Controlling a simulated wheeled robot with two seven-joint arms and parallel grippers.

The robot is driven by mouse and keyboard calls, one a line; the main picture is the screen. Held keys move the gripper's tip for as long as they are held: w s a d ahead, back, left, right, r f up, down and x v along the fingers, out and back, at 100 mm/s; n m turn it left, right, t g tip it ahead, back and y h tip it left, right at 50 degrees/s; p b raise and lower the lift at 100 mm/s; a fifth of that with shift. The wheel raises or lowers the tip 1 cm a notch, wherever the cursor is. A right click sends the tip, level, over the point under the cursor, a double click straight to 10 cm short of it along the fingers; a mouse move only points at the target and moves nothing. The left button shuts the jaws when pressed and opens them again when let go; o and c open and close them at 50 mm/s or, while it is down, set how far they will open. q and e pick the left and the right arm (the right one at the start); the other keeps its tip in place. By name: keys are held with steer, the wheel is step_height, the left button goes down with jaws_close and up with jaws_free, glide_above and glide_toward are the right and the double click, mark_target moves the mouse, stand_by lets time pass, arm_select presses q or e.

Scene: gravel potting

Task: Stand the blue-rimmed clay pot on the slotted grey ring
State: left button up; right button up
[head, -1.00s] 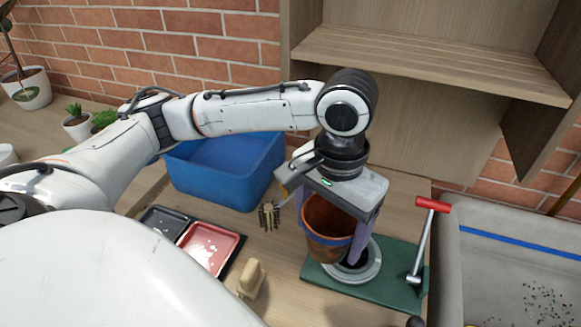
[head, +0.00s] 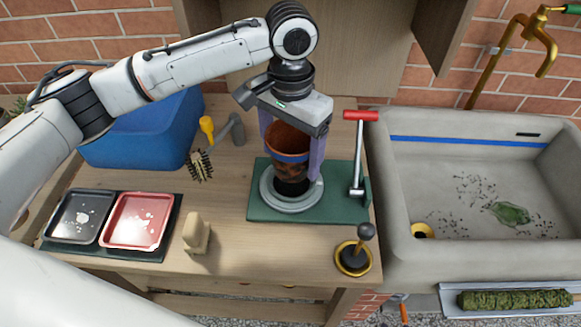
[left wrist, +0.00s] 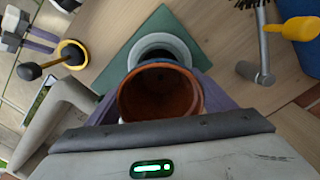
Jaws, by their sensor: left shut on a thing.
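The clay pot (head: 287,143) with a blue band at its rim is between the fingers of my left gripper (head: 292,150), which is shut on it. The pot is roughly upright over the grey ring (head: 275,201), which lies on a green base plate (head: 340,208). A dark opening shows below the pot; I cannot tell whether the pot's bottom touches the ring. In the left wrist view I look into the empty pot (left wrist: 160,92), with part of the ring (left wrist: 160,42) behind it. The ring's slots are not clear. My right gripper is not in view.
A red-handled lever (head: 358,150) stands at the plate's right side, close to my left gripper. A black-knobbed tool (head: 353,256) is in front. A blue bin (head: 150,130), brush (head: 200,165) and trays (head: 137,220) are left; a sink (head: 480,230) is right.

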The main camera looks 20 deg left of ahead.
arm_select(q)
step_height(320, 180, down, 4)
steer(key=shift+f, duration=0.1)
stand_by(0.4)
steer(key=o, duration=1.3)
steer(key=shift+f, duration=0.1)
steer(key=shift+o, duration=0.2)
step_height(320, 180, up, 12)
